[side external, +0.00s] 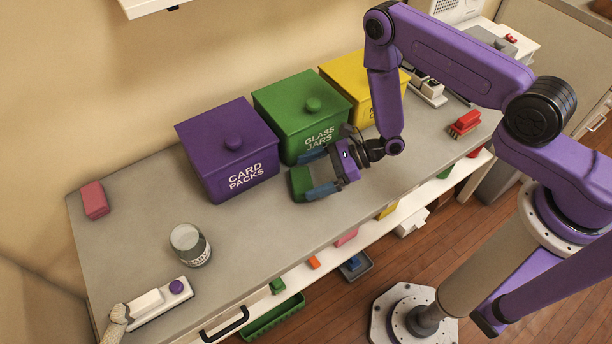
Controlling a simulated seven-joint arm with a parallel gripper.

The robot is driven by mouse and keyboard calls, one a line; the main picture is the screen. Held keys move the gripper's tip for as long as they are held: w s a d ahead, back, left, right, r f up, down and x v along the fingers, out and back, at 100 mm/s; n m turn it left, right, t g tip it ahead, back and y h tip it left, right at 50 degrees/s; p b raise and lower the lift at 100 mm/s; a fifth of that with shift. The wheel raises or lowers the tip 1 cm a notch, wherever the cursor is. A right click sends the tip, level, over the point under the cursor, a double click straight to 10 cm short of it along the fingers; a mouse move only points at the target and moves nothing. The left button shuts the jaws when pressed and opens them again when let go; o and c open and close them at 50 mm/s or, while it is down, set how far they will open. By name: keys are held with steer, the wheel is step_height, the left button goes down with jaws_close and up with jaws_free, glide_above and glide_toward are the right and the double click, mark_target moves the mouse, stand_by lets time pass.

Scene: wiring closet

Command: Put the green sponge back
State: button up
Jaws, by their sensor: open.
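The green sponge (299,183) lies on the grey counter in front of the green bin marked GLASS JARS. My gripper (314,174) is low over the counter at the sponge's right side. Its two blue fingers are apart, one towards the bin and one towards the counter's front edge. The sponge is at the fingertips; I cannot tell whether they touch it or how far it lies between them.
Purple (230,150), green (292,105) and yellow (350,80) lidded bins stand along the wall. A pink block (94,200), a can (189,245) and a red item (465,123) are also on the counter. The shelf below holds small blocks and a green tray (275,318).

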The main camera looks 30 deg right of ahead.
steer(key=v, duration=1)
steer(key=s+a+r+n+g+y, duration=0.1)
steer(key=s+a+r+n+g, duration=0.3)
steer(key=s+r+n+g, duration=0.55)
steer(key=s+d+r+n+g+h, duration=0.2)
steer(key=s+d+r+n+h, duration=0.3)
steer(key=n, duration=0.3)
steer(key=s+d+r+n+g+h, duration=0.25)
steer(key=s+r+n+h, duration=0.3)
steer(key=n, duration=0.35)
steer(key=s+d+r+n+t+h, duration=0.1)
steer(key=d+r+n+t+h, duration=0.1)
steer(key=d+r+n+t, duration=0.2)
steer(key=shift+s+d+r+n+t, duration=0.2)
steer(key=shift+d+n+t, duration=0.8)
steer(key=shift+n+t, duration=1.45)
steer(key=shift+h, duration=0.25)
